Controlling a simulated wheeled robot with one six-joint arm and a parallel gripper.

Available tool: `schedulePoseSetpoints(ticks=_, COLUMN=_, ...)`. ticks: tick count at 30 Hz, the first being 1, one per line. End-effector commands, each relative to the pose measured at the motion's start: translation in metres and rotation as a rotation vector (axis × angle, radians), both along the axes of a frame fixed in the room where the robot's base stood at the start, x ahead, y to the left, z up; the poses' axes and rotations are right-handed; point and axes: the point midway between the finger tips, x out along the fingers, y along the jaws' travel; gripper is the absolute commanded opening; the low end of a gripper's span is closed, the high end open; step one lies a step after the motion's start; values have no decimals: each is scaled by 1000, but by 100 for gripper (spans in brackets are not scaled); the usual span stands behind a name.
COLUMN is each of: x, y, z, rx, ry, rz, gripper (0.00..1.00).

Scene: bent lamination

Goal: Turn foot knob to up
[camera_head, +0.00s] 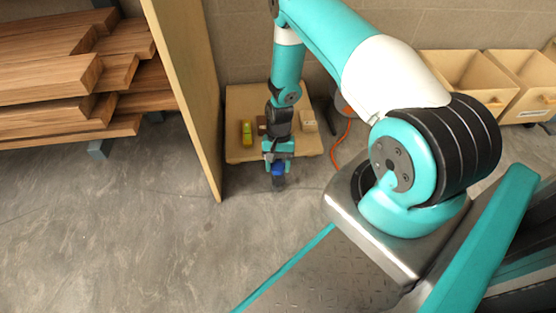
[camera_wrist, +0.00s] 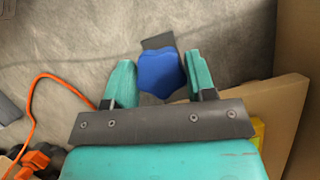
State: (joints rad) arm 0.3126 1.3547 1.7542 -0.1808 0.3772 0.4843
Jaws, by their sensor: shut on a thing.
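The blue knob (camera_head: 278,169) is at my gripper's tips, just off the front edge of a low wooden stand. In the wrist view the lobed blue knob (camera_wrist: 162,73) lies between the two teal fingers, with a dark grey piece (camera_wrist: 157,41) showing at its far side. My gripper (camera_wrist: 161,78) is shut on the blue knob. In the head view my gripper (camera_head: 278,160) points down, and the fingers partly hide the knob. No mark showing which way the knob is turned can be read.
The low wooden stand (camera_head: 240,153) carries a yellow-green item (camera_head: 247,132) and a pale block (camera_head: 308,121). A tall wooden panel (camera_head: 190,80) stands close on the left. An orange cable (camera_head: 342,145) runs on the right. Stacked planks (camera_head: 50,75) and bins (camera_head: 460,70) flank the area. Floor in front is clear.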

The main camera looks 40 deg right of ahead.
Motion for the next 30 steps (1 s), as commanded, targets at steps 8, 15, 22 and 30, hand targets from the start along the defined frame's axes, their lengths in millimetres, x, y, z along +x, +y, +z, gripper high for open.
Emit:
schedulePoseSetpoints(ticks=8, x=1, y=1, z=3, rx=-8, ry=3, rz=265, gripper=27)
schedulePoseSetpoints(ticks=15, x=2, y=2, z=2, rx=-11, ry=5, rz=469, gripper=27)
schedulePoseSetpoints(ticks=22, x=2, y=1, z=2, rx=-16, ry=7, rz=610, gripper=27)
schedulePoseSetpoints(ticks=30, x=2, y=1, z=1, rx=-19, ry=8, rz=696, gripper=27)
